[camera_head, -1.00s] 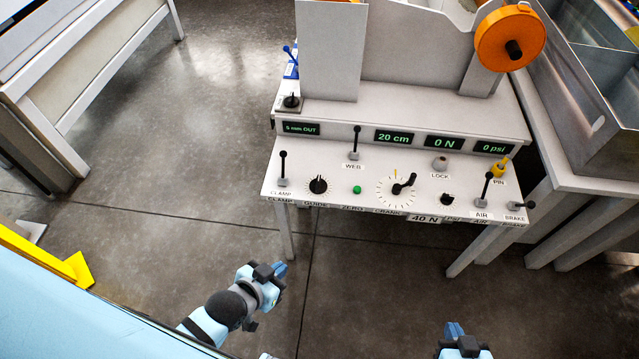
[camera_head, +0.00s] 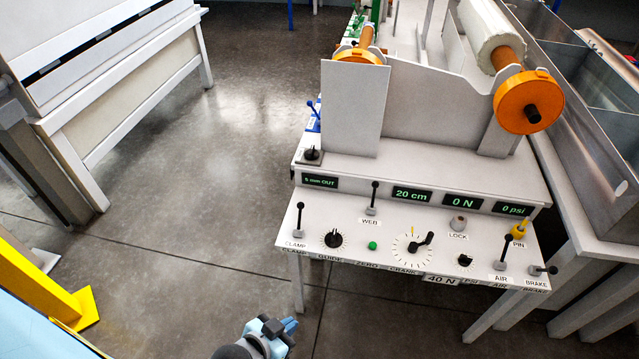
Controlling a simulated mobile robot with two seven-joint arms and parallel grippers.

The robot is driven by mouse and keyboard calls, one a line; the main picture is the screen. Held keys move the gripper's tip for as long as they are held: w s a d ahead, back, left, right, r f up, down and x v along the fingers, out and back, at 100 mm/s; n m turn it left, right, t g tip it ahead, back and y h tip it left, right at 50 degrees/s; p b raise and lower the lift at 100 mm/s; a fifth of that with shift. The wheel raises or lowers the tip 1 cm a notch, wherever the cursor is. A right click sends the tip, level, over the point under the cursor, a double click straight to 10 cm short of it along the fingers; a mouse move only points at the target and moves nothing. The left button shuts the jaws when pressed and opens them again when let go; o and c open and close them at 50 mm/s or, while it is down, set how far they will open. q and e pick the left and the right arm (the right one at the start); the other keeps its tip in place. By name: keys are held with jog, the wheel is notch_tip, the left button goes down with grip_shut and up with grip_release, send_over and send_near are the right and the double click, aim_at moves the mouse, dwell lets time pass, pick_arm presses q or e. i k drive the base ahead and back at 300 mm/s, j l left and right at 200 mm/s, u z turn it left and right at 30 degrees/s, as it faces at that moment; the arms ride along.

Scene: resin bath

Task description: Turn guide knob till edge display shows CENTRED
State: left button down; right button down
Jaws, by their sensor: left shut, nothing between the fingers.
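The guide knob (camera_head: 333,239) is a black round knob on a white dial, on the left of the white control panel (camera_head: 385,262). The edge display (camera_head: 320,180) above it reads "5 mm OUT" in green. My left gripper (camera_head: 287,325) is low in the picture, in front of and below the panel, pointing towards it. It is shut and empty, and clear of the knob. My right gripper is out of the picture.
A clamp lever (camera_head: 300,219) stands just left of the knob, and a web lever (camera_head: 374,197) behind it to the right. A green button (camera_head: 373,245) and crank (camera_head: 421,245) lie further right. Open floor (camera_head: 190,200) is left of the machine.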

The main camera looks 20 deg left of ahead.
aim_at(333, 240)
jog(key=i+j+z, duration=0.35)
jog(key=j, duration=0.7)
jog(key=j+z, duration=0.35)
jog(key=j, duration=0.75)
jog(key=i+j+z, duration=0.1)
jog(key=j+z, duration=0.25)
jog(key=j, duration=0.8)
